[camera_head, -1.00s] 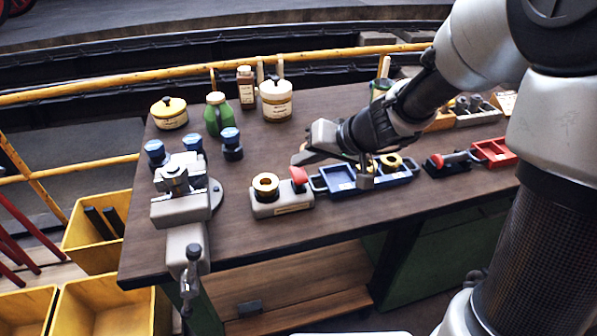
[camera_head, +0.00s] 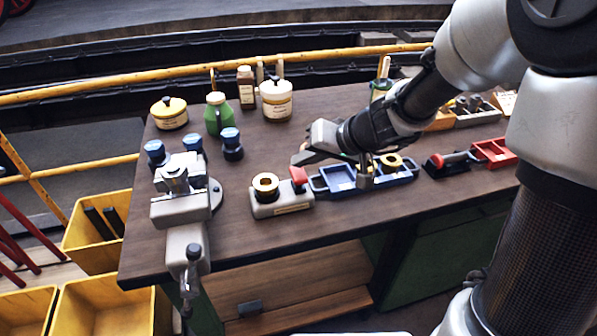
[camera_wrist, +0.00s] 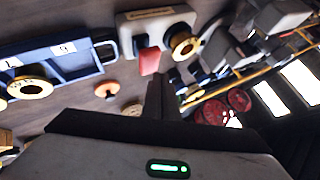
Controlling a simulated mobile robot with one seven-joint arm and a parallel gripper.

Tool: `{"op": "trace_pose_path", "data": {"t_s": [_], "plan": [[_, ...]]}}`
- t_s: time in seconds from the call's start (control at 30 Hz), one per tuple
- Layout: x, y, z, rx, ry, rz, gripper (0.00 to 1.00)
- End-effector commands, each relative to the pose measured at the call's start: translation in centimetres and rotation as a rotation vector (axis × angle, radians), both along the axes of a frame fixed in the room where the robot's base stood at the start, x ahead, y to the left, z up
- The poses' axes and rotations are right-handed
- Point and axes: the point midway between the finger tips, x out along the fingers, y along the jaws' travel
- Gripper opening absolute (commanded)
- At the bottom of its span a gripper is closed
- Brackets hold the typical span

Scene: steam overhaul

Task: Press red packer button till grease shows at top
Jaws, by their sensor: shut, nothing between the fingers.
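The packer (camera_head: 283,207) is a grey block near the front of the bench, with a brass ring (camera_head: 265,184) around a dark centre and a red button (camera_head: 299,175) at its right end. In the wrist view the red button (camera_wrist: 149,60) and the brass ring (camera_wrist: 183,43) show side by side. My gripper (camera_head: 297,159) is shut and empty, its tips just above the red button. In the wrist view the closed fingers (camera_wrist: 160,88) point towards the button. I cannot tell whether they touch it. The ring's top is too small to make out grease.
A blue tray (camera_head: 317,184) with brass rings stands right of the packer, under my wrist. A vise (camera_head: 180,205) with blue-capped jars behind it is at the left. The bench front by the packer is clear.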

Motion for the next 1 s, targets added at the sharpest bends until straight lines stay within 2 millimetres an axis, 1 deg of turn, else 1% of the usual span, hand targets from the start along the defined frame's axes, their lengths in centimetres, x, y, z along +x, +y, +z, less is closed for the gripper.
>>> {"op": "trace_pose_path", "data": {"t_s": [0.2,0.53,1.0], "plan": [[0.0,0.0,-0.08,0.0,0.0,0.0,0.0],[0.0,0.01,-0.92,-0.001,-0.001,0.001,0.0],[0.0,0.0,-0.88,0.0,0.0,0.0,0.0]]}}
